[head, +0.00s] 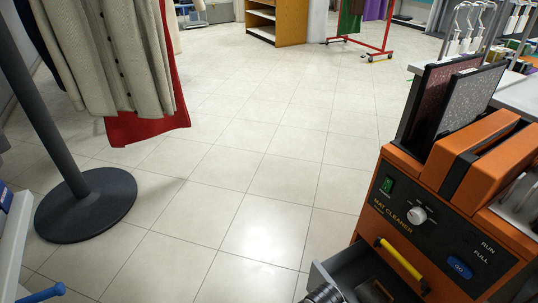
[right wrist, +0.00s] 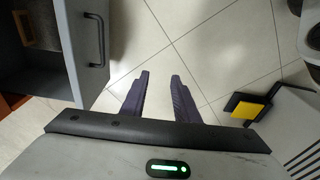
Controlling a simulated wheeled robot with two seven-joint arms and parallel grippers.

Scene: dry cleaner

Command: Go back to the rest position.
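My right gripper (right wrist: 158,78) shows in the right wrist view. Its two dark fingers are apart with only floor tiles between them, so it is open and empty. It is above the floor, to the right of a grey drawer (right wrist: 75,45) with a dark bar handle (right wrist: 97,40), and apart from it. My left gripper is in neither view.
An orange mat cleaner (head: 420,215) stands at right in the head view, with an open grey drawer (head: 322,280) low beside it. A round-based stand (head: 85,207) and hanging clothes (head: 110,55) are at left. The tiled floor between is clear.

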